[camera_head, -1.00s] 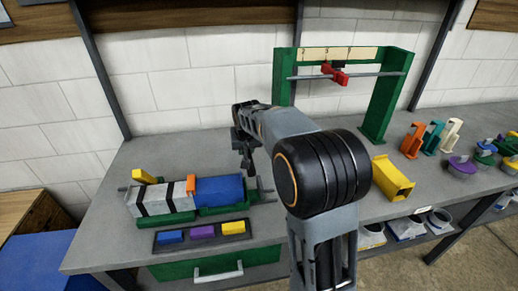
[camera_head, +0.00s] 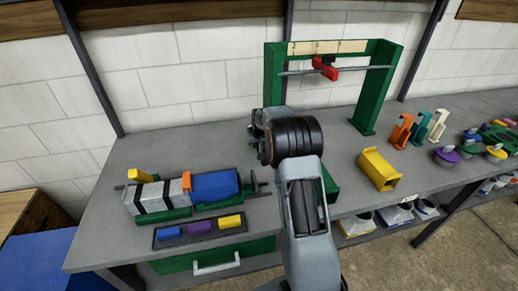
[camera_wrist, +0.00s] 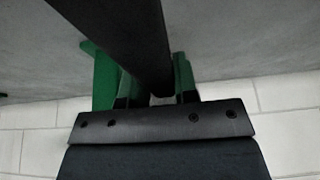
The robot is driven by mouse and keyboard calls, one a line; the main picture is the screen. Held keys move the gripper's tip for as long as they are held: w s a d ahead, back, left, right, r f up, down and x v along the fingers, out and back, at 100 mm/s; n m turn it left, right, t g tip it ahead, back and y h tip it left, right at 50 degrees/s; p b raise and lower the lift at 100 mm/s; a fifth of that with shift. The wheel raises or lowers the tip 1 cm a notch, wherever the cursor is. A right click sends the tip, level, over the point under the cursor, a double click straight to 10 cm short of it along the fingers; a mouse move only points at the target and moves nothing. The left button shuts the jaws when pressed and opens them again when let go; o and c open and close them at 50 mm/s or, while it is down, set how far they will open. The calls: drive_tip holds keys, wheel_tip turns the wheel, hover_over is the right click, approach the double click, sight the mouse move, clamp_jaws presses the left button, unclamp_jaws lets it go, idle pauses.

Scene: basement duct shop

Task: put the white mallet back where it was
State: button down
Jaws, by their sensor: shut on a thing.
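My gripper (camera_wrist: 155,92) is shut on a dark bar (camera_wrist: 130,35), which runs up between its fingers in the wrist view. I cannot tell whether this bar is the white mallet's handle; no white mallet head shows clearly. In the head view my gripper is hidden behind my own arm, over the bench left of the green frame's right post. A green gantry frame (camera_head: 382,90) with a red clamp (camera_head: 325,68) on its rod stands at the back. Small upright orange (camera_head: 401,131), teal (camera_head: 420,128) and white (camera_head: 437,125) pieces stand to its right.
A fixture with a grey, black-banded block (camera_head: 155,197) and a blue block (camera_head: 214,185) lies at left. In front is a dark tray (camera_head: 158,244) of coloured blocks. A yellow holder (camera_head: 378,168) and several knobbed discs (camera_head: 447,155) stand right. The back-left bench (camera_head: 185,150) is clear.

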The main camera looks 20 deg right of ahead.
drive_tip(key=shift+w+d+f, duration=0.1)
drive_tip(key=shift+d+f, duration=0.1)
drive_tip(key=shift+f, duration=1.55)
drive_tip(key=shift+f, duration=0.15)
drive_tip(key=c, duration=0.9)
unclamp_jaws()
drive_tip(key=v, duration=0.6)
drive_tip(key=b+v, duration=0.1)
drive_tip(key=v, duration=0.5)
drive_tip(key=shift+a, duration=0.25)
drive_tip(key=s+a+r+n, duration=0.1)
drive_tip(key=s+a+r, duration=0.4)
drive_tip(key=s, duration=0.5)
drive_tip(key=s+a+r+n, duration=0.1)
drive_tip(key=s+a+r, duration=0.1)
drive_tip(key=s+a, duration=0.6)
drive_tip(key=shift+y, duration=0.4)
drive_tip(key=s, duration=0.4)
drive_tip(key=s+a+f, duration=0.1)
drive_tip(key=s, duration=0.2)
drive_tip(key=s+f, duration=0.1)
drive_tip(key=s, duration=0.3)
drive_tip(key=shift+s+a+f, duration=0.2)
drive_tip(key=shift+s, duration=0.15)
